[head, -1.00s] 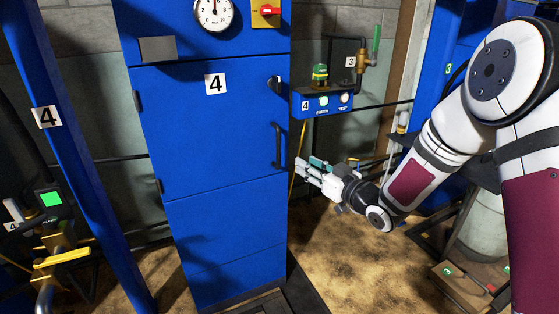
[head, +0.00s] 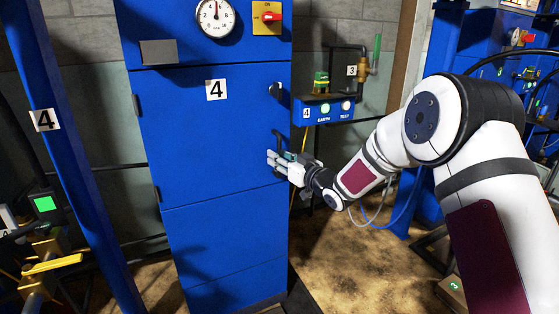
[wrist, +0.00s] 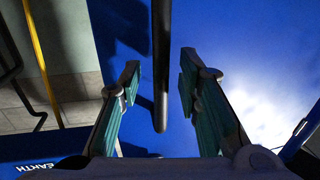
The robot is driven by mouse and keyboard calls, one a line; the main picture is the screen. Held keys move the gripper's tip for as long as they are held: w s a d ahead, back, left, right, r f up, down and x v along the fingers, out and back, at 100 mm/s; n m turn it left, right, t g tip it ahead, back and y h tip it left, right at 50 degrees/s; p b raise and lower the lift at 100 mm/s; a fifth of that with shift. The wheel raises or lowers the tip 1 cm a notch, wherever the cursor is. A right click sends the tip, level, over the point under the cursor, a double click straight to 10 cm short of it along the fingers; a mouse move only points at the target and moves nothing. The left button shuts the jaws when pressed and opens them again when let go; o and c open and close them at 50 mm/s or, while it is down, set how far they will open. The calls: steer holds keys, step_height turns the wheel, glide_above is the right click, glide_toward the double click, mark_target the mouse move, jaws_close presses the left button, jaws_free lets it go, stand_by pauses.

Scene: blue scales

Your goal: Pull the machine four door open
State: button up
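The machine four door (head: 222,120) is the blue panel with the white 4 label, and it looks closed in its cabinet. Its dark bar handle (head: 277,142) is at the right side of the door. In the wrist view the handle (wrist: 161,70) stands between my two fingers, with a gap on each side. My gripper (head: 274,158) is at the lower part of the handle in the head view. In the wrist view my gripper (wrist: 158,85) is open, its teal pads apart.
A blue control box (head: 327,110) with lit buttons juts out to the right of the door. A dark round latch (head: 275,88) is above the handle. A blue post (head: 70,150) stands at the left. The floor (head: 350,260) to the right of the cabinet shows bare.

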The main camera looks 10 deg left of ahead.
steer(key=shift+w+a, duration=0.2)
steer(key=shift+a, duration=0.1)
jaws_close()
steer(key=shift+s+d, duration=0.1)
steer(key=shift+s, duration=0.05)
